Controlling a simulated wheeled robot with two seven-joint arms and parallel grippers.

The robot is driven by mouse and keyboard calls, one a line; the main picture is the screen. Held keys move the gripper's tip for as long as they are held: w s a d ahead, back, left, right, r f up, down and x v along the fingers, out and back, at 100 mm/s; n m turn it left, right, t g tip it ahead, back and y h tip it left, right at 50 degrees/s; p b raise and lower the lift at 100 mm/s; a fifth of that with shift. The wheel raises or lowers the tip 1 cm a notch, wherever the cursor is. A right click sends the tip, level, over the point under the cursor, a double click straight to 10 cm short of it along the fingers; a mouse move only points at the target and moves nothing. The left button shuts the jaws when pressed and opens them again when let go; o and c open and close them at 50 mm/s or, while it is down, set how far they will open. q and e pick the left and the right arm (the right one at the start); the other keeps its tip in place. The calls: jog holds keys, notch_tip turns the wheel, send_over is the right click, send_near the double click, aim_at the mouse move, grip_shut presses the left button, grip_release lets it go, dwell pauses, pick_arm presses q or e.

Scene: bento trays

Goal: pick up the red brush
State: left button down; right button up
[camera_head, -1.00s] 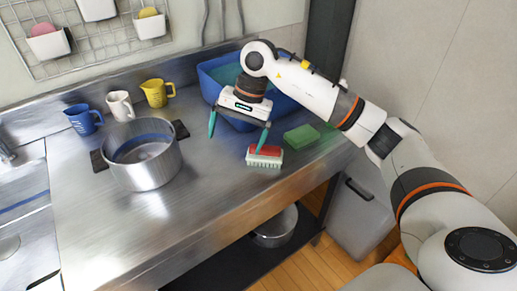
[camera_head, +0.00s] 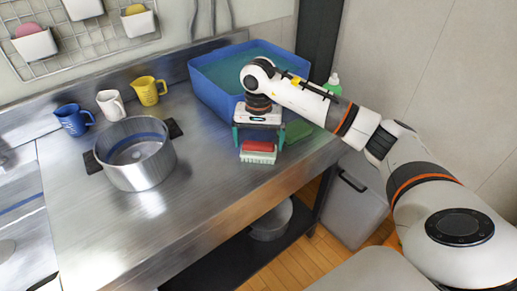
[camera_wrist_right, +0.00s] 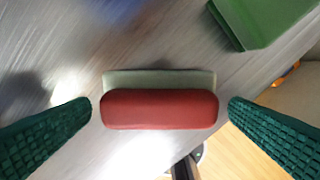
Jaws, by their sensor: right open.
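The red brush (camera_head: 257,147) lies on the steel counter near its front edge, red back up, with pale bristles below. In the right wrist view the brush (camera_wrist_right: 159,109) lies between the two green fingers, with a gap on each side. My right gripper (camera_head: 258,143) is open and pointed down over the brush, its fingers to the left and right of it. It also shows in the right wrist view (camera_wrist_right: 160,112). My left gripper is not in view.
A blue basin (camera_head: 208,98) stands behind the gripper. A steel pot (camera_head: 150,172) and several cups, including a yellow one (camera_head: 148,92), stand left. The counter between pot and brush is clear.

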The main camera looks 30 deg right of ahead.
aim_at(259, 143)
notch_tip(259, 143, down, 2)
jog(key=shift+f, duration=0.1)
jog(key=c, duration=0.8)
notch_tip(259, 143, up, 10)
jog(key=shift+r+b, duration=0.1)
jog(key=shift+b, duration=0.4)
jog(key=o, duration=0.4)
jog(key=shift+c, duration=1.1)
